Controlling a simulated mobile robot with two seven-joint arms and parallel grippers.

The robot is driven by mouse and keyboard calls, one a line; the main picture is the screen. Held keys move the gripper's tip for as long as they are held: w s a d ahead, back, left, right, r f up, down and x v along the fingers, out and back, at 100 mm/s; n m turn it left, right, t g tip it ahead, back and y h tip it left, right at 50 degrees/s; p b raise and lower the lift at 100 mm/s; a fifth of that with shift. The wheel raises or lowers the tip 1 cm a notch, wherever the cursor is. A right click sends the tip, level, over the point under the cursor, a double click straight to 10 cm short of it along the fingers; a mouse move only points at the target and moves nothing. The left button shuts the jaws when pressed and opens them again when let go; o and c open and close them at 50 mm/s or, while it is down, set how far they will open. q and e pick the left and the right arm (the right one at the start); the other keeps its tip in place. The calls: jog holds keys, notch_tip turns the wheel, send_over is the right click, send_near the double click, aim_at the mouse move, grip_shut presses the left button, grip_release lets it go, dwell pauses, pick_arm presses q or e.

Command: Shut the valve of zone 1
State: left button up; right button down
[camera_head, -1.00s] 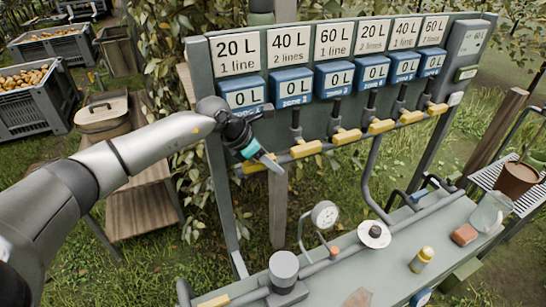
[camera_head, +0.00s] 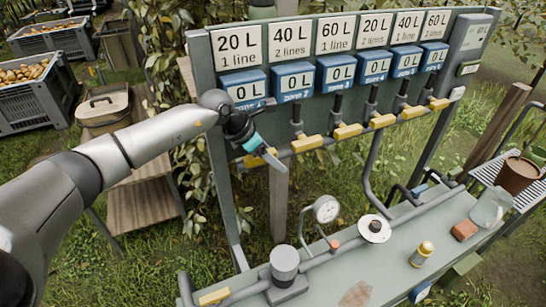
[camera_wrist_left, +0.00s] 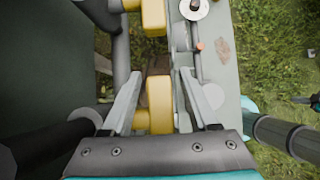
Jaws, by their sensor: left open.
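The zone 1 valve is the leftmost on the panel, below the blue zone 1 counter (camera_head: 243,88). Its yellow handle (camera_head: 254,160) lies along the pipe, partly hidden by my left gripper (camera_head: 274,160). In the left wrist view, a yellow handle (camera_wrist_left: 160,100) lies between the two spread fingers of the left gripper (camera_wrist_left: 157,97). The fingers stand on either side of it with visible gaps. The left gripper is open.
More yellow valve handles (camera_head: 307,144) line the pipe to the right. Below are a grey bench with a gauge (camera_head: 326,209), a white disc (camera_head: 375,228), a yellow bottle (camera_head: 422,253) and a brick-like block (camera_head: 464,231). Pear crates (camera_head: 31,90) stand at the left.

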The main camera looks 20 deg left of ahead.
pick_arm(q)
jog(key=shift+r, duration=0.1)
jog(key=b+v, duration=0.3)
jog(key=v, duration=1.2)
